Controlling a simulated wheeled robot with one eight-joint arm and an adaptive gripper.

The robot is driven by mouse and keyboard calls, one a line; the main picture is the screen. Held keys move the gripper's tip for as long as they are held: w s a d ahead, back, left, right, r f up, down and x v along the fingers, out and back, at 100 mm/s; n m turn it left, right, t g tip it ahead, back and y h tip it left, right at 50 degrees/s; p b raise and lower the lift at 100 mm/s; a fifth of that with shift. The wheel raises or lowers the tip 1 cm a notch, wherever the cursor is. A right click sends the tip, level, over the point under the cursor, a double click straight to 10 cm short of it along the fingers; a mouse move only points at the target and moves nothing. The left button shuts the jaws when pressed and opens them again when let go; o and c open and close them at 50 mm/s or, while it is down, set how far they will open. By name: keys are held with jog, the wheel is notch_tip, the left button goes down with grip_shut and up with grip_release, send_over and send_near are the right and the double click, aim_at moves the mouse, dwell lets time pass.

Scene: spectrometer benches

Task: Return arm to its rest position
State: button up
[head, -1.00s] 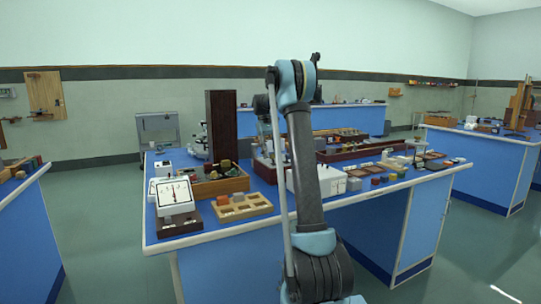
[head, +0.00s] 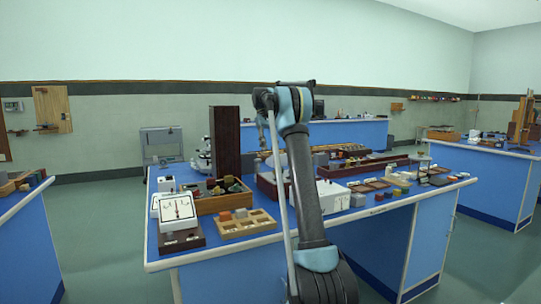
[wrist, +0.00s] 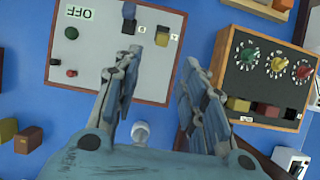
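My arm (head: 305,185) rises in front of the middle blue bench in the head view, with its elbow bent at the top. My gripper is not clearly visible there, as the arm covers part of that area. In the wrist view, my gripper (wrist: 158,62) has its two fingers spread apart with nothing between them. Below the fingers lie a white panel marked OFF (wrist: 98,55) and the blue bench top (wrist: 200,20). The fingers appear above these and apart from them.
A wooden box with coloured dials (wrist: 268,75) lies at the right in the wrist view. The middle bench (head: 220,270) carries a tall dark box (head: 225,143), a white meter (head: 177,210) and a compartment tray (head: 262,226). Floor shows left of the bench (head: 95,230).

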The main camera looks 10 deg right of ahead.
jog(key=shift+w+r, duration=0.2)
jog(key=shift+r, duration=0.1)
jog(key=shift+s, duration=0.1)
jog(key=s+d+f+m+t+y, duration=0.1)
jog(key=s+f+t, duration=0.1)
jog(key=s, duration=1.3)
jog(key=s+d+f+m+t, duration=0.1)
jog(key=s+d+t, duration=0.1)
jog(key=s, duration=1.4)
jog(key=s+f+m+t, duration=0.1)
jog(key=s+f+t, duration=0.2)
jog(key=s+f, duration=2)
jog(key=shift+f+y, duration=0.3)
jog(key=shift+f, duration=0.65)
jog(key=shift+s, duration=0.1)
